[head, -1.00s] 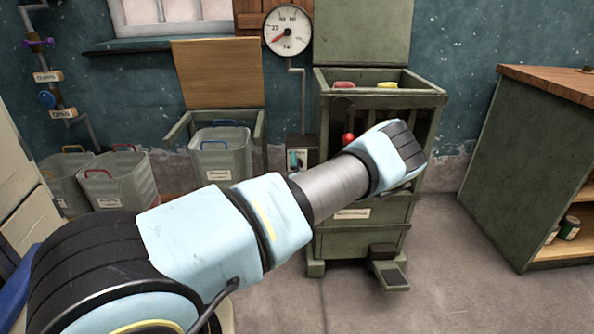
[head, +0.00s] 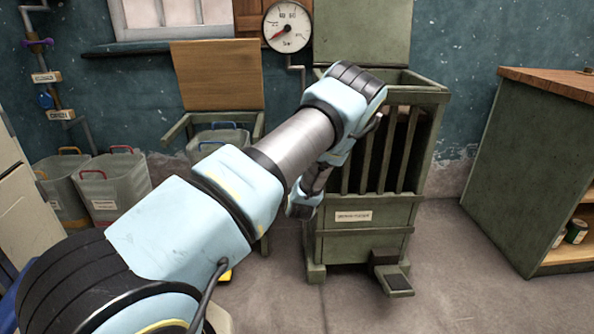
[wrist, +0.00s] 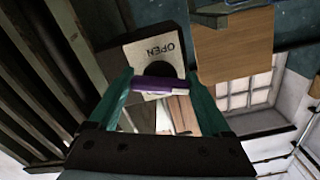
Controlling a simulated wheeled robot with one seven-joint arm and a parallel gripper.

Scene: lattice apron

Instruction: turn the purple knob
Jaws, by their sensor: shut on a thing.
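The purple knob (wrist: 158,85) shows in the wrist view as a short purple bar with a pale lower edge. It lies crosswise between the two green fingers of my gripper (wrist: 160,88), which is shut on it. Just behind it is a pale plate (wrist: 150,50) with the word OPEN, upside down in this view, and a dark round part. In the head view my arm hides the knob and my fingers; my wrist is at the left front of the green slatted cabinet (head: 365,245).
A pedal (head: 395,280) sticks out at the cabinet's foot. A wooden chair-like stand (head: 217,75) and bins (head: 110,185) are at the left. Another purple handle (head: 38,42) is on a wall pipe. A green counter (head: 510,150) stands right, with clear floor before it.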

